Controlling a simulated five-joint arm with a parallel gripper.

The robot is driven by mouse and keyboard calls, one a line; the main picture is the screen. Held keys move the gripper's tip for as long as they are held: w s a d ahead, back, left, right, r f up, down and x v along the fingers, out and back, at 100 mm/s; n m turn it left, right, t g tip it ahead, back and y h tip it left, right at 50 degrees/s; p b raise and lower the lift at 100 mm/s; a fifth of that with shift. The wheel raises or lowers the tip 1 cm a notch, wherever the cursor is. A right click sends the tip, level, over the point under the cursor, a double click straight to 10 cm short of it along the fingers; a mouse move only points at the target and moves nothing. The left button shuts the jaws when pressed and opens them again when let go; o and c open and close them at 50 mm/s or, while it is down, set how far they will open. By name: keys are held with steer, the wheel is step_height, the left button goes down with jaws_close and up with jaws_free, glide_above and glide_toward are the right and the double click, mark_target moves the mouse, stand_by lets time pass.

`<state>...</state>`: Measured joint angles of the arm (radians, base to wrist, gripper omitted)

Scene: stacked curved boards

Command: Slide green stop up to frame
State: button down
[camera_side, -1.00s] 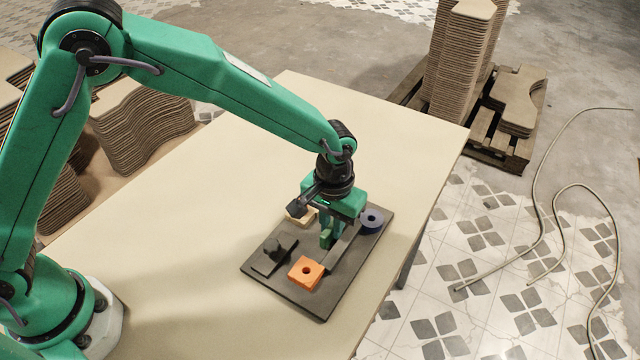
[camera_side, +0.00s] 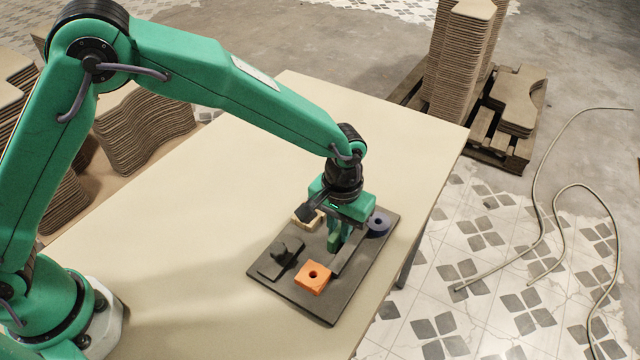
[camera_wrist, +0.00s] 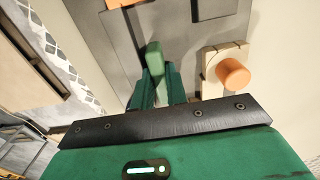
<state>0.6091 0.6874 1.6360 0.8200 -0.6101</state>
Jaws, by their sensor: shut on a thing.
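The green stop (camera_side: 332,244) is a small upright block beside a dark grey rail (camera_side: 350,256) on a dark base plate (camera_side: 282,284). In the wrist view the stop (camera_wrist: 154,52) sticks out past the finger ends. My gripper (camera_side: 336,232) points down and is shut on the stop; it also shows in the wrist view (camera_wrist: 153,82). My fingers hide part of the stop and of the rail. I cannot tell which part is the frame, or whether the stop touches it.
An orange block with a hole (camera_side: 313,278), a black clamp-like part (camera_side: 281,256), a pale wooden block (camera_side: 304,222) and a blue ring (camera_side: 379,222) sit around the stop on the plate. The wooden block carries an orange peg (camera_wrist: 233,73). The tan table (camera_side: 180,220) is bare to the left.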

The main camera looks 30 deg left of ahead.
steer(key=shift+d, duration=0.35)
steer(key=shift+d+r, duration=0.1)
steer(key=shift+d, duration=0.3)
steer(key=c, duration=1.4)
jaws_free()
step_height(320, 180, up, 7)
steer(key=shift+a, duration=0.15)
